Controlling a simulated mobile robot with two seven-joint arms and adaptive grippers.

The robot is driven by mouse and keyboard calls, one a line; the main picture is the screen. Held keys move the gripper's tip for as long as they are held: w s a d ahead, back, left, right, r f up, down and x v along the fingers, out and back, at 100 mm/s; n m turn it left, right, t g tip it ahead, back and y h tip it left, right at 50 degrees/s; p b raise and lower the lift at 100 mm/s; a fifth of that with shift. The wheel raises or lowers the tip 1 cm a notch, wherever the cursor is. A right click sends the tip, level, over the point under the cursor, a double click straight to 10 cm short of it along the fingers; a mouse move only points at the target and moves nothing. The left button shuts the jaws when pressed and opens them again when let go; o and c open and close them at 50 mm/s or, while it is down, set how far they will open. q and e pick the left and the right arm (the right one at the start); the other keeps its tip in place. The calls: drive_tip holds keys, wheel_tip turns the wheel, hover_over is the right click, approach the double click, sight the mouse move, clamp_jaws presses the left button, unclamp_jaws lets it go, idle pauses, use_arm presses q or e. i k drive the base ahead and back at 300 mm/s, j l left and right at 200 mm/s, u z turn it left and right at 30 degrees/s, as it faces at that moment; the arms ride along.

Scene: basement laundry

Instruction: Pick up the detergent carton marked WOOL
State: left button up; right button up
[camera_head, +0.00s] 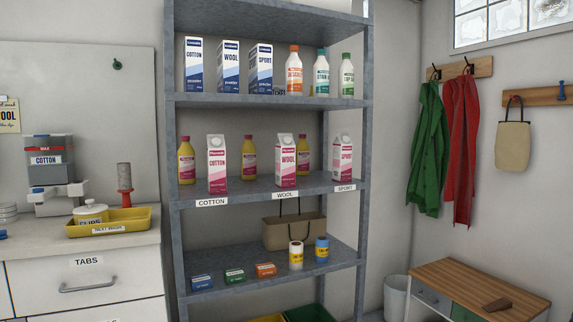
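A white and pink gable-top carton marked WOOL (285,163) stands upright on the middle shelf, above a shelf label reading WOOL (285,195). A similar carton marked COTTON (217,165) stands to its left and one marked SPORT (342,160) to its right. Yellow bottles with pink caps (249,158) stand behind the cartons; one is partly hidden by the WOOL carton. A blue and white box also marked WOOL (229,67) stands on the top shelf between COTTON (194,65) and SPORT (260,69) boxes. Neither of my grippers is in view.
The grey metal rack (365,220) has front posts at both sides. A counter (90,250) with a yellow tray (109,226) is at left. A wood-topped bench (470,282) stands at right.

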sight(285, 146)
drive_tip(key=i+l+u, duration=0.15)
drive_tip(key=l, duration=0.4)
drive_tip(key=i+l+u, duration=0.15)
drive_tip(key=l, duration=0.4)
drive_tip(key=i+l+u, duration=0.15)
drive_tip(key=l, duration=0.4)
drive_tip(key=l+u, duration=0.15)
drive_tip(key=l, duration=0.4)
